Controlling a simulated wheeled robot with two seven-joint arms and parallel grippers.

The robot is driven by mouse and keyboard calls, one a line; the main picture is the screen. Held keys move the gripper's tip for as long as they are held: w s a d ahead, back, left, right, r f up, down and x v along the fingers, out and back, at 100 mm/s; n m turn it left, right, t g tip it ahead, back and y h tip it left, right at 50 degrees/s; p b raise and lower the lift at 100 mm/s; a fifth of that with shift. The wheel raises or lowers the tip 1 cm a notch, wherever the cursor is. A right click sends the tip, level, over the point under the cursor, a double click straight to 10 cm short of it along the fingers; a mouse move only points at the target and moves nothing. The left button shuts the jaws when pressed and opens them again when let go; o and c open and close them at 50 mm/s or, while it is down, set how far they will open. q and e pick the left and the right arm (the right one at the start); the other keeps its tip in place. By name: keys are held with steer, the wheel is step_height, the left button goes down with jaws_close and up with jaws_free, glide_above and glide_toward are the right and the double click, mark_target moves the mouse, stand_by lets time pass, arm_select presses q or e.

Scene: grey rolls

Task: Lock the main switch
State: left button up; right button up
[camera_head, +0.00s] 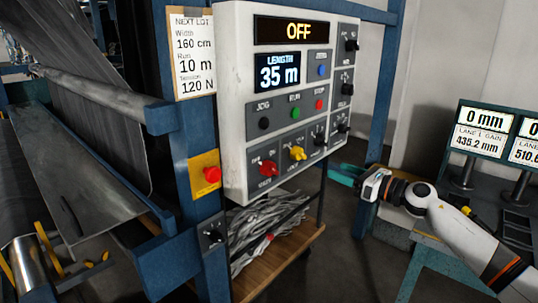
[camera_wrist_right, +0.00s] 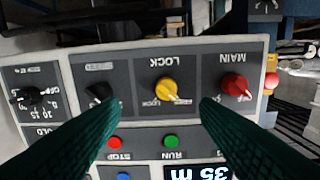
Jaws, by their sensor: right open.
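The control panel (camera_head: 232,110) is white-framed, and its top display reads OFF. The red MAIN knob (camera_head: 267,168) sits at the panel's lower left, with the yellow LOCK knob (camera_head: 298,153) just right of it. In the right wrist view the panel is upside down. There the red knob (camera_wrist_right: 236,85) is at the right and the yellow knob (camera_wrist_right: 166,89) near the middle; their exact settings are hard to read. My right gripper (camera_head: 346,175) is open and empty, apart from the panel. Its teal fingers (camera_wrist_right: 160,110) show on both sides of the yellow knob. My left gripper is out of view.
Black knobs (camera_wrist_right: 100,93) sit beside the yellow one, with the green RUN button (camera_wrist_right: 170,140) and red STOP button (camera_wrist_right: 114,141) near. A red button on a yellow plate (camera_head: 211,174) is on the blue post. A wooden shelf (camera_head: 290,258) with grey scrap lies below the panel.

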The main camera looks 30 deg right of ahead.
mark_target(304, 155)
steer(key=shift+n+y, duration=0.3)
steer(key=shift+n, duration=0.2)
steer(key=p+x, duration=0.1)
steer(key=x, duration=0.2)
steer(key=r+p+x, duration=0.1)
steer(key=p+x, duration=0.1)
steer(key=x, duration=0.2)
steer(key=p+x, duration=0.2)
steer(key=x, duration=0.2)
steer(key=shift+a+r, duration=0.15)
steer(key=shift+a, duration=0.2)
steer(key=shift+w+a, duration=0.25)
steer(key=shift+w, duration=0.2)
steer(key=c, duration=1)
